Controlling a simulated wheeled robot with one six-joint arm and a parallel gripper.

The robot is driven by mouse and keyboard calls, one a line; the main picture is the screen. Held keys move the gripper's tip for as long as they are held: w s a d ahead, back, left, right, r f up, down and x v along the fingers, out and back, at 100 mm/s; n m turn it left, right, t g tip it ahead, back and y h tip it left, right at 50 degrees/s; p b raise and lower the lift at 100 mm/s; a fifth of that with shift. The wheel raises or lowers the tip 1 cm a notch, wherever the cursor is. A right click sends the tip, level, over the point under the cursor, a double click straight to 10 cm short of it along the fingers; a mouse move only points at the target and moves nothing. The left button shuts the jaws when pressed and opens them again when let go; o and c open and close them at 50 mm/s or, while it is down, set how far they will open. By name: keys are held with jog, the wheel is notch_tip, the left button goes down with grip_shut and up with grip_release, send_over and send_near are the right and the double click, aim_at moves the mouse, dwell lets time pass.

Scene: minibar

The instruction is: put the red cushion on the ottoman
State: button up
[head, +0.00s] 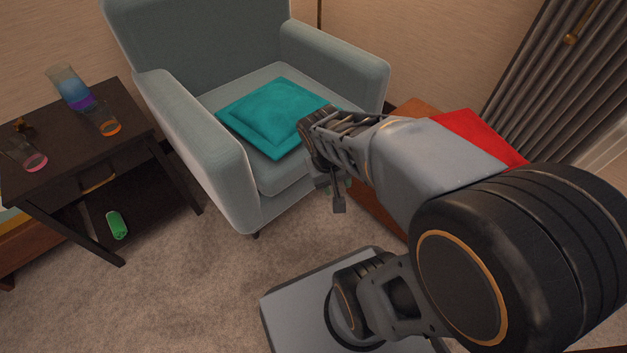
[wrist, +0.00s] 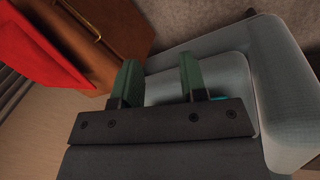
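The red cushion (head: 478,134) lies on top of a brown wooden cabinet (head: 415,106) right of the armchair, partly hidden behind my arm. In the wrist view the red cushion (wrist: 38,52) is at the upper left, on the cabinet (wrist: 122,38) with a brass handle. My gripper (head: 337,196) hangs by the armchair's front right side. In the wrist view its two green fingers (wrist: 161,75) are apart with nothing held between them, and the red cushion is off to their left. I cannot make out an ottoman in either view.
A grey-blue armchair (head: 178,130) holds a teal cushion (head: 270,115). Pleated curtains (head: 560,75) hang at right. Carpet (head: 200,290) in front is clear.

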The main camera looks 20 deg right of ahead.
jog(key=a+r+n+t+y, duration=0.1)
jog(key=a+r+t+y, duration=0.1)
jog(key=a, duration=0.3)
jog(key=shift+a+r+t+y, duration=0.3)
jog(key=shift+r+t, duration=0.1)
jog(key=shift+r, duration=0.1)
